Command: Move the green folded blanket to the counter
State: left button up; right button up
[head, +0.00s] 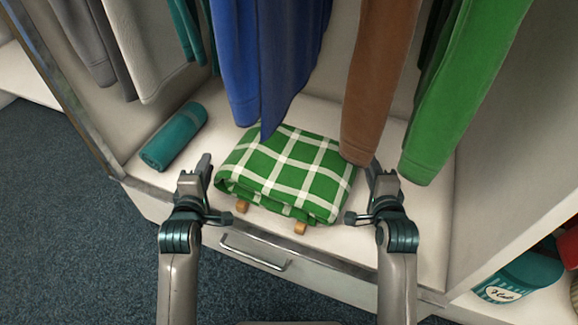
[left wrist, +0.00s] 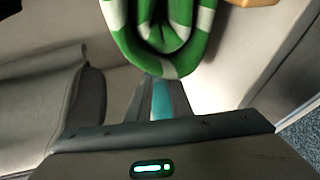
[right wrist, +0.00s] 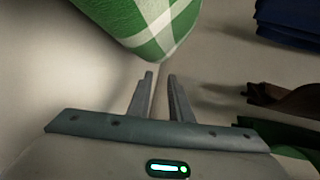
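The green folded blanket (head: 285,172), checked with white, lies on wooden supports on the white closet shelf. Its rolled fold (left wrist: 160,35) fills the top of the left wrist view, and a corner (right wrist: 145,25) shows in the right wrist view. My left gripper (head: 207,172) is at the blanket's left side; its fingers stand a little apart, with their tips partly hidden by the blanket. My right gripper (head: 372,175) is at the right side, its fingers slightly apart with nothing between them. I cannot tell if either touches the blanket. The counter is not identifiable.
Blue (head: 265,60), brown (head: 375,80) and green (head: 470,85) garments hang close above the blanket. A teal rolled towel (head: 173,136) lies to its left. A drawer handle (head: 253,252) is below the shelf edge. Carpeted floor (head: 70,220) is open at left.

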pick_arm(q)
jog(key=shift+d, duration=0.4)
pick_arm(e)
jog(key=shift+a, duration=0.4)
